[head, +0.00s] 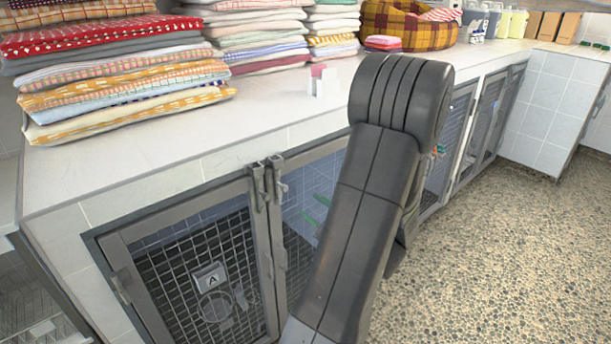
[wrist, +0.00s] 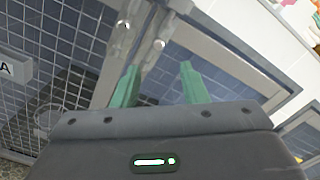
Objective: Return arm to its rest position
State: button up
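In the wrist view, my gripper (wrist: 158,85) has two green fingers standing well apart, with nothing between them. Beyond the fingers are the metal frames and latches of the kennel doors (wrist: 160,44). In the head view, my dark arm stands in front of the kennel row and hides most of the gripper. Bits of green finger show to the left of the arm, in front of the kennel doors. The left kennel door (head: 205,275) is a mesh door with a plate marked A (head: 210,279), and it looks shut.
A white counter (head: 150,150) runs above the kennels. Stacks of folded towels (head: 110,75), a small white object (head: 323,82), a plaid pet bed (head: 408,25) and several bottles stand on it. The pebbled floor (head: 490,240) at the right is clear.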

aim_at(278, 189)
jog(key=x, duration=1.3)
jog(key=shift+s, duration=0.1)
jog(key=shift+w+a+f, duration=0.1)
jog(key=shift+w+f, duration=0.05)
jog(key=shift+f, duration=0.25)
jog(key=shift+w+a+f, duration=0.15)
jog(key=shift+f, duration=0.65)
